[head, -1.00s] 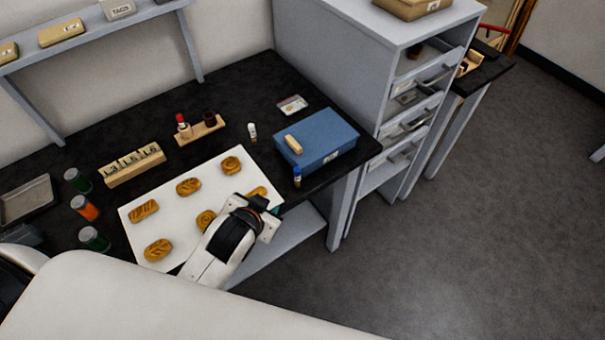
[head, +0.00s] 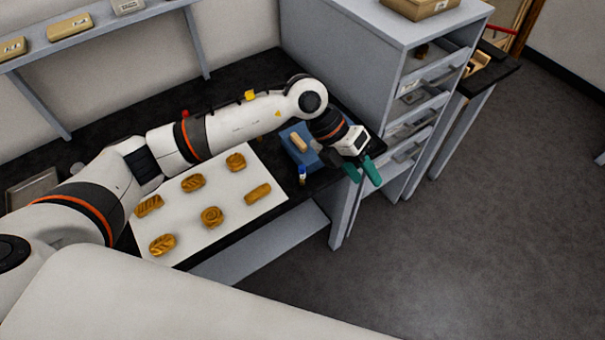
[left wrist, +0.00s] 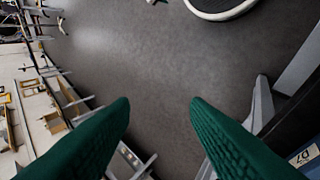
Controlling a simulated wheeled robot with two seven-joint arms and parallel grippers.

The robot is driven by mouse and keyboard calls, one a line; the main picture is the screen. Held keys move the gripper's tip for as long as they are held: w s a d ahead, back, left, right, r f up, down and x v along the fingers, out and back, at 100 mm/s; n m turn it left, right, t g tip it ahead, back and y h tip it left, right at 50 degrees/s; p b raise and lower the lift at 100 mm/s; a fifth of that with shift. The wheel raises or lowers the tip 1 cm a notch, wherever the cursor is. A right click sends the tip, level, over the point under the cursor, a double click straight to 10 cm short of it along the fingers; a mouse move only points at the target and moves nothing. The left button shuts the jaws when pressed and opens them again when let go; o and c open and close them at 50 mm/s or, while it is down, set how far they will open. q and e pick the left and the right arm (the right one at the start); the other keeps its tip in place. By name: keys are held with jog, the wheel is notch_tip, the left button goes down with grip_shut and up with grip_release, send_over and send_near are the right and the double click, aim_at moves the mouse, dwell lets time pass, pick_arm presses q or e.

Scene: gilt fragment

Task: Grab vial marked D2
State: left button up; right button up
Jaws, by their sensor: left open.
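A small vial with a blue cap (head: 302,175) stands upright on the dark bench near its front edge, just in front of the blue box. Its marking is too small to read in the head view. My left gripper (head: 364,180) has green fingers and is open and empty, past the bench's right front corner, to the right of the vial and apart from it. In the left wrist view the open fingers (left wrist: 160,102) have only floor between them. My right gripper is out of view.
The blue box (head: 290,138) with a tan piece on it is partly behind my left arm. A grey drawer cabinet (head: 362,70) stands at the bench's right end. Open floor (head: 450,250) lies right.

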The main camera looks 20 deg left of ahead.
aim_at(302, 166)
pick_arm(q)
jog(key=w+a+y, duration=0.1)
jog(key=a+y, duration=0.1)
jog(key=a, duration=0.2)
jog(key=w+a+f+y, duration=0.1)
jog(key=w+a+y, duration=0.1)
jog(key=a, duration=0.3)
jog(key=w+a+n+t+y, duration=0.1)
jog(key=w+a+y, duration=0.1)
jog(key=a+y, duration=0.2)
jog(key=shift+w+a+f+p, duration=0.15)
jog(key=shift+a+p, duration=0.2)
jog(key=shift+a, duration=0.4)
notch_tip(302, 166, down, 6)
jog(key=shift+d+r+p, duration=0.1)
jog(key=shift+r+p, duration=0.05)
jog(key=shift+p, duration=0.9)
jog(key=shift+f, duration=0.25)
jog(key=f+p, duration=0.1)
jog(key=f, duration=0.1)
jog(key=f+p, duration=0.1)
jog(key=f, duration=0.1)
jog(key=shift+w+d+f+p, duration=0.1)
jog(key=shift+d+f+p, duration=0.1)
jog(key=shift+f+p, duration=0.15)
jog(key=c, duration=0.9)
grip_shut()
jog(key=shift+r, duration=0.1)
